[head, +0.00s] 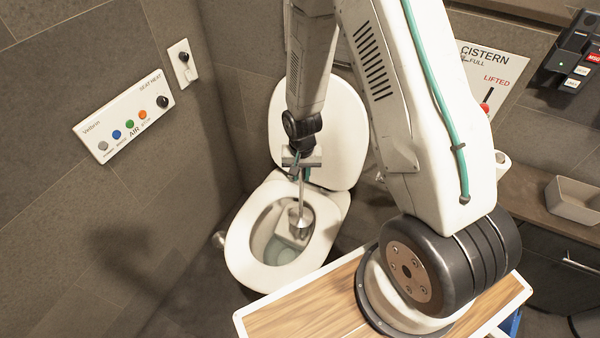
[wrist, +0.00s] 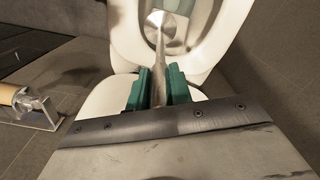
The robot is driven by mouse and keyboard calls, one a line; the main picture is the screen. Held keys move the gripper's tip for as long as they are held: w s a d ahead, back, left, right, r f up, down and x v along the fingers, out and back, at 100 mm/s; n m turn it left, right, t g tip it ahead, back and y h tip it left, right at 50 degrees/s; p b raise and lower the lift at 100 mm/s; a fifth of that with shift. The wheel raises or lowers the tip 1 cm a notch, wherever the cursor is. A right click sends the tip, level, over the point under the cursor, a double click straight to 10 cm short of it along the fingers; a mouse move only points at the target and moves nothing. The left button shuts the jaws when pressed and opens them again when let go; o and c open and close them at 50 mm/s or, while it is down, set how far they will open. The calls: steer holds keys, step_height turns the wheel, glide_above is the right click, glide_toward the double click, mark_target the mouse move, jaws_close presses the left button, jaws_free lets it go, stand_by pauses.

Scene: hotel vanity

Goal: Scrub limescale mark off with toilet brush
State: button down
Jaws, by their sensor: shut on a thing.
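My gripper (head: 302,172) is shut on the handle of the toilet brush (head: 301,190), above the toilet. In the wrist view the green fingers of my gripper (wrist: 159,92) close on the metal handle of the brush (wrist: 161,58). The brush hangs down into the toilet bowl (head: 262,222), and its round metal disc (head: 300,218) is at the right of the bowl opening. The bristles are hidden. The bowl also shows in the wrist view (wrist: 203,45). I cannot make out a limescale mark in either view.
The raised toilet lid (head: 335,120) stands behind the bowl. A button panel (head: 124,118) is on the left wall. A cistern sign (head: 497,72) and a black wall unit (head: 575,58) are at the right. A pale tray (head: 572,200) sits on the right counter.

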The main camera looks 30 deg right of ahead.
steer(key=shift+r, duration=2.5)
steer(key=shift+r, duration=4)
